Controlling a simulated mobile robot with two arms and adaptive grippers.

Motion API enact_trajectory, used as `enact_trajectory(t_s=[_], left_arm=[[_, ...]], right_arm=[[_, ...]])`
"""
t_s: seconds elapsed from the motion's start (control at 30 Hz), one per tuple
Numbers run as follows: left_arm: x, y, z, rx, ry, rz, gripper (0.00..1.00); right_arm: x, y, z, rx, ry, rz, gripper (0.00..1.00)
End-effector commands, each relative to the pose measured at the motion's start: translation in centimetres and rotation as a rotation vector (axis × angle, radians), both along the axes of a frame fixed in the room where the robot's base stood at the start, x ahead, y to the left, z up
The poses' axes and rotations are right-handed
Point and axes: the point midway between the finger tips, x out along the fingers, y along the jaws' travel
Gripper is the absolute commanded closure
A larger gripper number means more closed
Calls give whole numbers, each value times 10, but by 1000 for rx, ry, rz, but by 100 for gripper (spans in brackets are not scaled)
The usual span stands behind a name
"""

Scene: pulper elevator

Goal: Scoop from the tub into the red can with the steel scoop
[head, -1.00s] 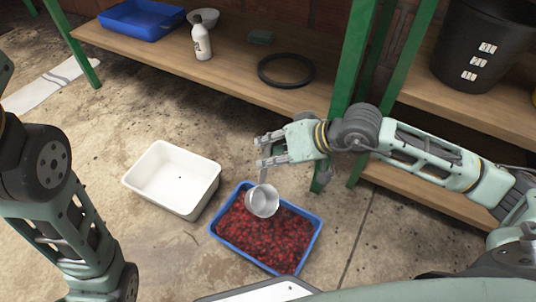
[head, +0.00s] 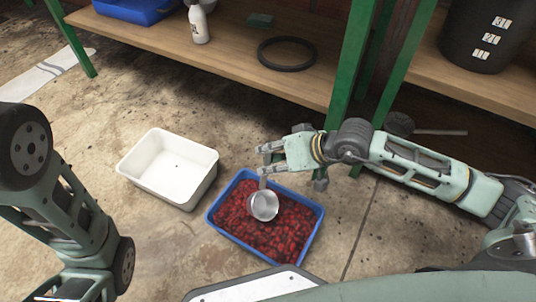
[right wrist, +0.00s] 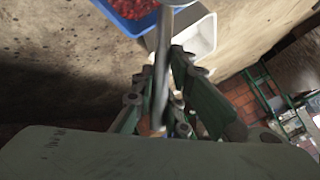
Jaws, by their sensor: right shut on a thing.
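My right gripper (head: 268,160) is shut on the handle of the steel scoop (head: 263,206). The scoop's round bowl is over the blue tub (head: 216,228), low above or touching the red pieces (head: 270,232) in it; I cannot tell which. The bowl looks empty. In the right wrist view the scoop's handle (right wrist: 162,65) runs up between the fingers (right wrist: 160,118), with part of the blue tub (right wrist: 112,20) beyond. My left arm shows at the left, but its gripper is not seen. No red can is visible in these frames.
A white empty bin (head: 160,185) stands on the floor left of the blue tub. Behind are a wooden shelf (head: 140,45) with green posts (head: 352,70), a white bottle (head: 199,24) and a black ring (head: 286,54). A black bucket (head: 480,60) is at the upper right.

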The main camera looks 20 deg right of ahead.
Motion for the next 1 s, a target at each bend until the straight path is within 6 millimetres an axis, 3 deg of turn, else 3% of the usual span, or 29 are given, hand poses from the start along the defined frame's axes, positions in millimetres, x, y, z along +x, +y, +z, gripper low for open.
enact_trajectory(t_s=[0.5,0.7,1.0], left_arm=[[1,0,-38,0,2,0,60],[2,0,-51,0,6,1,60],[2,0,-54,0,6,1,60]], right_arm=[[0,0,-55,2,-2,0,100],[0,0,-65,3,-1,-1,100],[0,1,-68,3,-2,1,100]])
